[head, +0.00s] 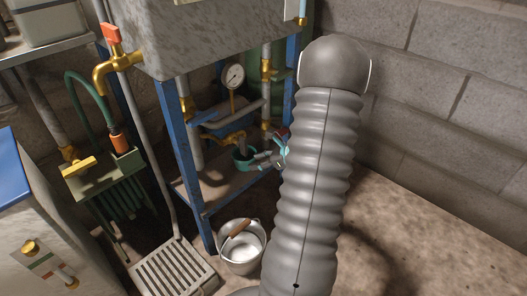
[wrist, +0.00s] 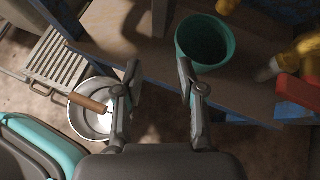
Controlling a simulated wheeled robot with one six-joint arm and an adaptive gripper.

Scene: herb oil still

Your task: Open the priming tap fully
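A brass tap with a red lever (wrist: 298,92) shows at the right edge of the wrist view, partly cut off. In the head view its red lever (head: 283,131) is a small patch, mostly hidden by my gripper and arm. I cannot tell how far this tap is turned. A teal cup (wrist: 203,38) stands on the stand's lower shelf; it also shows in the head view (head: 242,161). My gripper (wrist: 160,82) is open and empty, its fingers apart near the cup's front. In the head view my gripper (head: 272,157) is beside the cup, below the red lever.
A metal bucket (head: 241,252) with a wooden grip stands on the floor beside a drain grate (head: 172,270). The blue stand leg (head: 190,165), a gauge (head: 233,76) and brass pipes surround the shelf. Another orange-handled tap (head: 112,35) is upper left. Floor at right is clear.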

